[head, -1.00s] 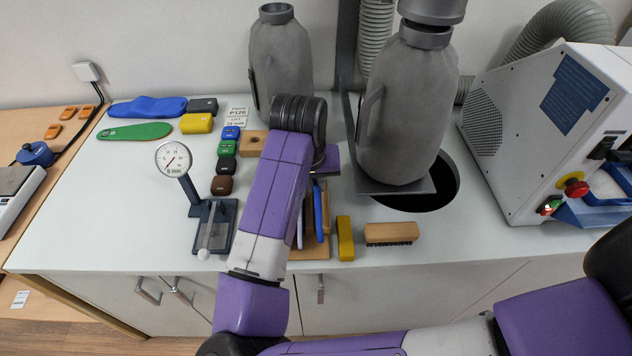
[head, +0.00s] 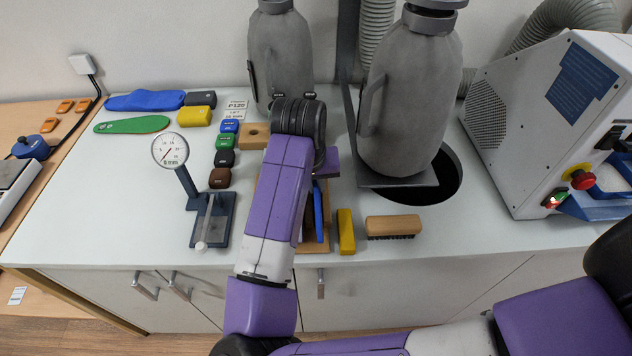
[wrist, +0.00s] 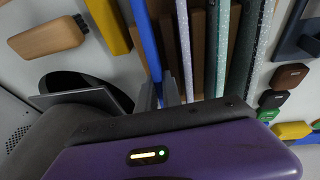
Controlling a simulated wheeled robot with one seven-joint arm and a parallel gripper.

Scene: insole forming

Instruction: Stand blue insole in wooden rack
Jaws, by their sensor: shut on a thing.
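The blue insole (wrist: 146,38) is on edge between my fingers, seen as a narrow blue strip in the wrist view. My gripper (wrist: 159,92) is shut on it. The insole also shows in the head view (head: 318,210), upright at the right side of the wooden rack (head: 316,247). In the wrist view, the rack's brown dividers (wrist: 199,45) stand beside it. I cannot tell whether its lower edge rests in a slot. Several other insoles (wrist: 221,45) stand on edge in the rack. My arm hides much of the rack in the head view.
A yellow block (head: 346,232) and a wooden brush (head: 393,227) lie right of the rack. A dial gauge stand (head: 212,220) is to its left. A grey canister (head: 408,110) stands behind, near a dark round opening (head: 440,190). Another blue piece (head: 145,100) and a green insole (head: 132,125) lie flat at far left.

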